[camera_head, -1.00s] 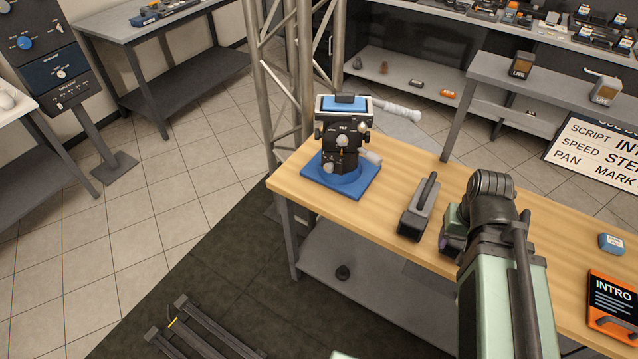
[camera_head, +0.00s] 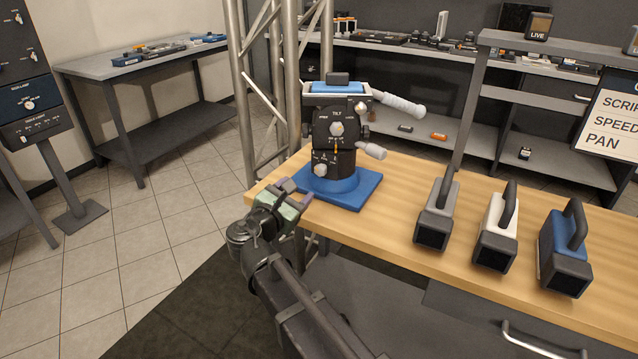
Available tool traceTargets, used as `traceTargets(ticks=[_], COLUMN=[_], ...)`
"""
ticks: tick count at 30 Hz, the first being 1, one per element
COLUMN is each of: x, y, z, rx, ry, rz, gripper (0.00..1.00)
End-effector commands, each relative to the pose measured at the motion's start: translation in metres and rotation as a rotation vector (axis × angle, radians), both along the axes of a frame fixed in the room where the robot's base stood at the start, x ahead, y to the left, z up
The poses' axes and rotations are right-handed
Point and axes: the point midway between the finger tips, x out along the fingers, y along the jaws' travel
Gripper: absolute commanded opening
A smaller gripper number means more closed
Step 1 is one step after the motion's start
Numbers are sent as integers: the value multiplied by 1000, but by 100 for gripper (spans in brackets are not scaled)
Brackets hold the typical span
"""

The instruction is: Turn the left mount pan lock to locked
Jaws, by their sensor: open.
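The left mount (camera_head: 334,140) is a black pan-tilt head on a blue base plate (camera_head: 347,190) at the left end of the wooden table. It has a blue-topped plate, a white grip handle (camera_head: 399,103) and a lower grey handle (camera_head: 370,150). A knob marked TILT (camera_head: 337,129) faces me. A lower grey knob (camera_head: 320,170), with small lettering above it, looks like the pan lock; its setting is too small to read. My gripper (camera_head: 296,192) is open and empty, left of and in front of the base plate, apart from the knobs.
Grey (camera_head: 437,212), white (camera_head: 497,230) and blue (camera_head: 565,247) handled blocks stand on the table (camera_head: 400,190) to the right. A metal truss (camera_head: 262,90) rises behind the mount. A shelf unit (camera_head: 460,100) stands behind.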

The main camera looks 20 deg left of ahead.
Motion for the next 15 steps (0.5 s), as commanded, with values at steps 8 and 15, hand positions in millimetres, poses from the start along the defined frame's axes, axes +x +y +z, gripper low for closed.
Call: traceTargets(ticks=[8, 15], x=[24, 80], y=[-5, -17], z=[0, 0], rx=[-1, 0], ry=[3, 4], rz=[-5, -8], gripper=[60, 60])
